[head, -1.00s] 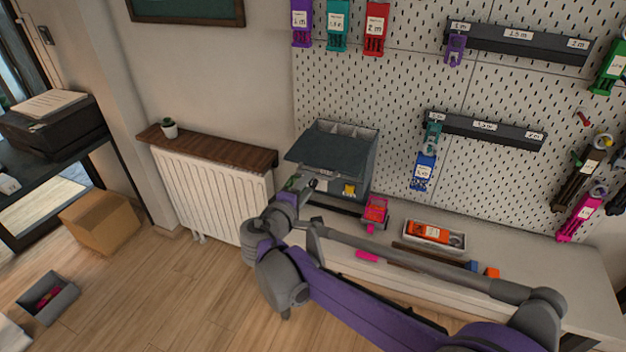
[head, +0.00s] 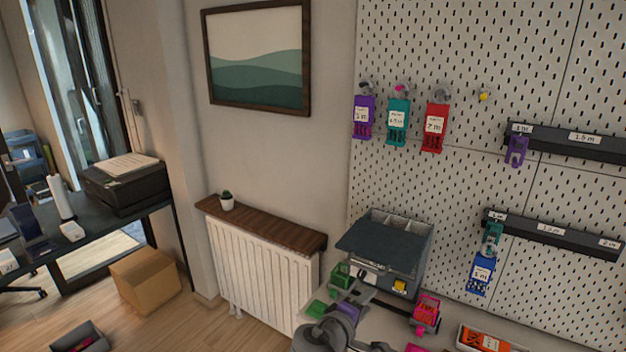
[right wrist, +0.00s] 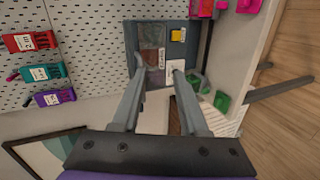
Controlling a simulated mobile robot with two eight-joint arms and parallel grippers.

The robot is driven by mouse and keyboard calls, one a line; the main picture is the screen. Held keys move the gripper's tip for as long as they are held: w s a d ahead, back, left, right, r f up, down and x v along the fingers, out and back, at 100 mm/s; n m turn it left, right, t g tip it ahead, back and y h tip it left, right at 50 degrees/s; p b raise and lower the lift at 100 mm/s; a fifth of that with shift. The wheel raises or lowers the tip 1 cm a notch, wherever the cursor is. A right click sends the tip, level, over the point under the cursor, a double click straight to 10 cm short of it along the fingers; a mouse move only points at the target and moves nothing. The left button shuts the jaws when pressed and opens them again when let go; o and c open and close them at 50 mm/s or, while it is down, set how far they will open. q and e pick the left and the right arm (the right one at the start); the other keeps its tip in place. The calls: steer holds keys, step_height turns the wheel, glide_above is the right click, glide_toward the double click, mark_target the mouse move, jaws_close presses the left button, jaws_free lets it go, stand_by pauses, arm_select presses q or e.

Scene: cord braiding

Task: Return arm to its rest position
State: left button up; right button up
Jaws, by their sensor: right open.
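My right gripper (head: 352,292) shows at the lower middle of the head view, in front of the grey bin unit on the workbench. In the right wrist view its two fingers (right wrist: 158,75) stand apart with nothing held between them. Beyond them is the grey bin unit (right wrist: 148,35) with a yellow tag. My left gripper is in neither view.
The grey bin unit (head: 385,240) has its sloping lid toward me. A green item (head: 341,275) and a pink item (head: 427,312) lie beside it. A radiator (head: 262,265) with a wooden shelf is to the left. Cord holders hang on the pegboard (head: 460,60).

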steer(key=s+d+f+m+g+y, duration=0.25)
steer(key=s+d+f, duration=0.3)
steer(key=s, duration=0.35)
steer(key=s+f+m+g+y, duration=0.1)
steer(key=s+f+m+y, duration=0.1)
steer(key=s, duration=0.7)
steer(key=s+f+m+g+y, duration=0.2)
steer(key=s+f+m, duration=0.3)
steer(key=s, duration=0.3)
steer(key=shift+s+a+f+y, duration=0.4)
steer(key=shift+f+y, duration=0.4)
steer(key=shift+y, duration=0.05)
